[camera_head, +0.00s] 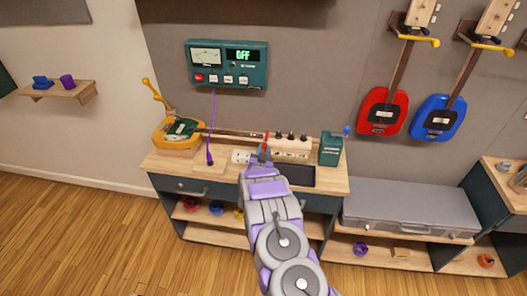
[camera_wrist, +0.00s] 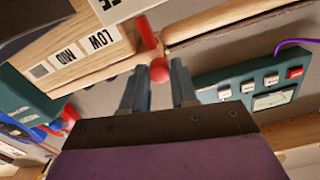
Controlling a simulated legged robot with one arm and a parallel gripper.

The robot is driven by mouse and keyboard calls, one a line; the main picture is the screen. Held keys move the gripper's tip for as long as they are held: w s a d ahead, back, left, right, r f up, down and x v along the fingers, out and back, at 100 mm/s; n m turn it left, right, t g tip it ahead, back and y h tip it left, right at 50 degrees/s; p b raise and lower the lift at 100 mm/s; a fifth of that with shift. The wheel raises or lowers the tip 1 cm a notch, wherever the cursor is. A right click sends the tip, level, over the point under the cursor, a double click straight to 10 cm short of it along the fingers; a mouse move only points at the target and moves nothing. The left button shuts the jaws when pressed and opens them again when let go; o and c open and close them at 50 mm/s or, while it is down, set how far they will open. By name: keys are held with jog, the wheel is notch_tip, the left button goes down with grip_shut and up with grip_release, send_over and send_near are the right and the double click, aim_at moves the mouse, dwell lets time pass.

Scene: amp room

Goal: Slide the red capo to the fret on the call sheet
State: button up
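The red capo (camera_head: 265,141) stands on the neck (camera_head: 232,133) of the yellow guitar (camera_head: 178,132), which lies on the bench. In the wrist view the capo is a red bar (camera_wrist: 147,33) with a red ball end (camera_wrist: 160,71). My gripper (camera_head: 262,155) is at the capo; in the wrist view (camera_wrist: 159,68) its fingers are apart, with the ball between the tips and small gaps visible at both sides. Contact cannot be told. A small white card (camera_head: 241,156) lies on the bench; its writing is unreadable, so I cannot tell whether it is the call sheet.
A white box with knobs (camera_head: 291,148) and a green box (camera_head: 331,149) stand behind and right of my gripper. Wood with LOW and MID labels (camera_wrist: 82,50) is close by.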

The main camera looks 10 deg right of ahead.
grip_shut()
jog(key=shift+a, duration=0.1)
jog(key=w+a+b, duration=0.1)
jog(key=w+a, duration=0.2)
jog(key=a, duration=0.8)
jog(key=shift+w, duration=0.4)
jog(key=shift+a+r, duration=0.1)
jog(key=shift+r, duration=0.05)
jog(key=shift+o, duration=2.4)
grip_release()
jog(key=shift+s, duration=0.1)
